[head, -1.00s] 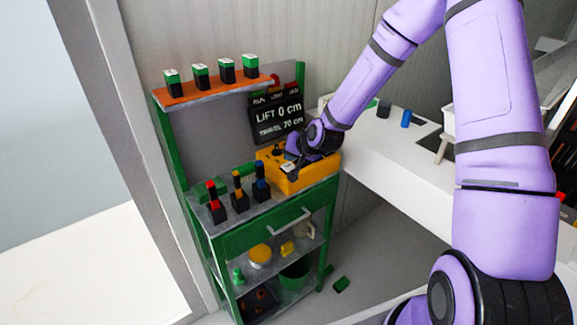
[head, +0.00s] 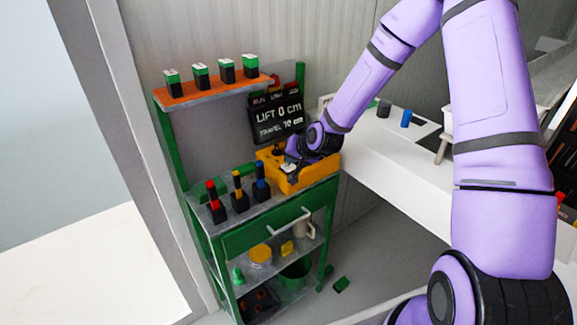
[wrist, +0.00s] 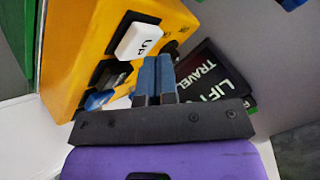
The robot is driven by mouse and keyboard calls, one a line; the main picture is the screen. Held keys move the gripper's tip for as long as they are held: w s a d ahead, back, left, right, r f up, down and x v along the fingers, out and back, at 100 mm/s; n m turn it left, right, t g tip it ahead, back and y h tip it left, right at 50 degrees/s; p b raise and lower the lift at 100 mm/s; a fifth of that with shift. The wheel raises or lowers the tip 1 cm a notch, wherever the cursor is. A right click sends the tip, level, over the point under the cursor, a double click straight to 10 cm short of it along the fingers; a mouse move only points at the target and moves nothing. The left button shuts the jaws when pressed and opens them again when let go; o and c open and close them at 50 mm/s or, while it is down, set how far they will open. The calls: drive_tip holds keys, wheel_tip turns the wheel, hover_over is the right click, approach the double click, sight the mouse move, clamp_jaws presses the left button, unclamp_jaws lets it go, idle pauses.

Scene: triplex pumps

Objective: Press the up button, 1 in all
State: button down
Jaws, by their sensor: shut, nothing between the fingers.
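The up button (wrist: 138,41) is a white block marked "UP" on the yellow control box (wrist: 88,25) in the wrist view. In the head view the yellow box (head: 306,177) sits on the green cart's top. My gripper (wrist: 155,62) is shut, with its blue fingers together and nothing between them. Its tips are just right of the up button in the wrist view; I cannot tell whether they touch. In the head view my gripper (head: 290,158) is over the box, and its fingertips are hard to make out.
A black display (head: 278,118) reads "LIFT 0 cm" behind the box. Red, yellow and blue-topped bottles (head: 238,192) stand left of the box. An orange shelf (head: 215,92) holds several green-and-black items. A white counter (head: 390,165) lies to the right.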

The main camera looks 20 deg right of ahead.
sight(290, 165)
drive_tip(key=shift+f, duration=0.45)
idle(0.5)
drive_tip(key=shift+r, duration=0.95)
drive_tip(key=shift+r, duration=2.5)
